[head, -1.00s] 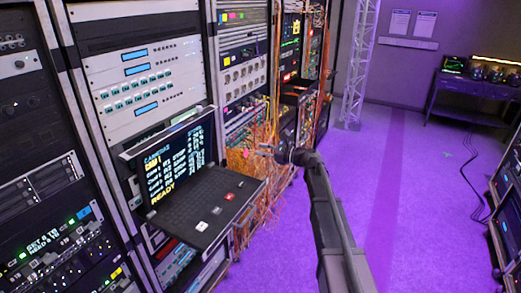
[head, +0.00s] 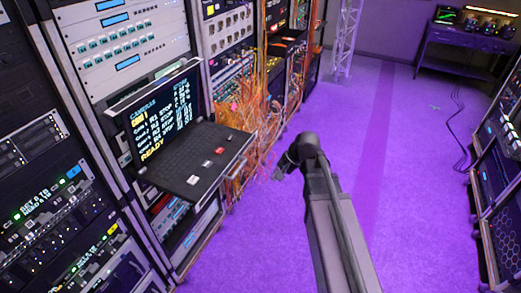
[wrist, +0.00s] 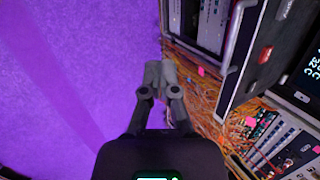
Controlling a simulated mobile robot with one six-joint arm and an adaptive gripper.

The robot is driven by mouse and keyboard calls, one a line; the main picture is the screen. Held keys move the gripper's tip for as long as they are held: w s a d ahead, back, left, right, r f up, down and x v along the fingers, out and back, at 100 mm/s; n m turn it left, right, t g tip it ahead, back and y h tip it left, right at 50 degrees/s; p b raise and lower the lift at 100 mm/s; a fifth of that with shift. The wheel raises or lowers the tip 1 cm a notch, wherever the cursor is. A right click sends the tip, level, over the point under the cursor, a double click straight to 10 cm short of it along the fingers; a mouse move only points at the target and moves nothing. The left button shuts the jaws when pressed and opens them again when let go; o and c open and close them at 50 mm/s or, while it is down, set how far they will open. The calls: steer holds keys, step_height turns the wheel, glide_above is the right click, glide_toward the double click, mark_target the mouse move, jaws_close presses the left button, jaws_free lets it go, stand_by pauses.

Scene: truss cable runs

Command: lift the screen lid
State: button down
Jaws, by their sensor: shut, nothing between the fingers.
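The screen lid (head: 163,115) stands up, tilted back, at the rear of a dark pull-out keyboard tray (head: 165,168) in the rack. Its display is lit with "CAMERAS" and lines of text. In the wrist view the tray (wrist: 245,60) shows at the upper right, and part of the lit screen (wrist: 312,75) shows at the right edge. My gripper (head: 279,173) is to the right of the tray, over the floor and apart from both tray and lid. In the wrist view its fingers (wrist: 160,73) are together with nothing between them.
Loose orange cables (head: 258,118) hang from the rack just beyond the tray, close to my gripper. The purple floor (head: 400,170) to the right is open. Another rack (head: 505,160) stands at the right edge. A truss post (head: 345,35) and a table (head: 465,45) stand at the back.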

steer(key=s+d+f+n+g+h, duration=0.1)
steer(key=s+d+f+n+h, duration=0.1)
steer(key=s+d+n+h, duration=0.3)
steer(key=s+d, duration=0.3)
steer(key=s, duration=0.2)
steer(key=shift+s+d+f+h, duration=0.15)
steer(key=shift+s+d+h, duration=0.15)
steer(key=shift+d, duration=0.05)
